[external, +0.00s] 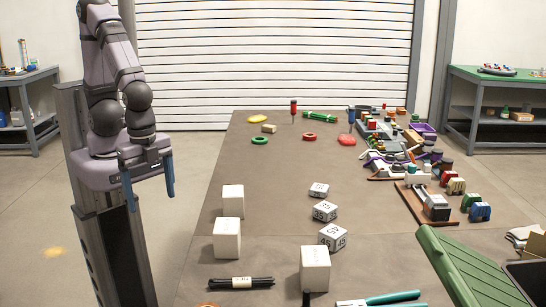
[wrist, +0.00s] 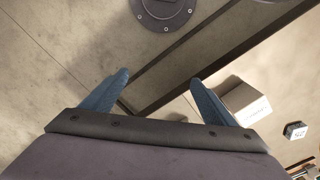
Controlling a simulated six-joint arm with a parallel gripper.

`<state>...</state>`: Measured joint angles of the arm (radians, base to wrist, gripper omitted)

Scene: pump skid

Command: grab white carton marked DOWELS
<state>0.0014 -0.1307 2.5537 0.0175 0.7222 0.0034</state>
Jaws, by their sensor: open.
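Three plain white cartons stand on the left and near part of the table: a back one (external: 232,199), a middle one (external: 227,240) and a front one (external: 315,270). Their markings are too small to read here, so I cannot tell which says DOWELS. In the wrist view one white carton (wrist: 244,103) with faint, unreadable lettering shows just right of my right finger, partly hidden by it. My gripper (external: 150,200) is open and empty, high off the table's left side, well apart from the cartons. Its two blue fingers show in the wrist view (wrist: 160,77).
Three white number cubes (external: 325,211) stand right of the cartons. A black marker-like bundle (external: 240,283) and teal-handled pliers (external: 380,299) lie at the front. A green sloped case (external: 470,270) is at front right. Clutter lines the right edge; the middle back is fairly clear.

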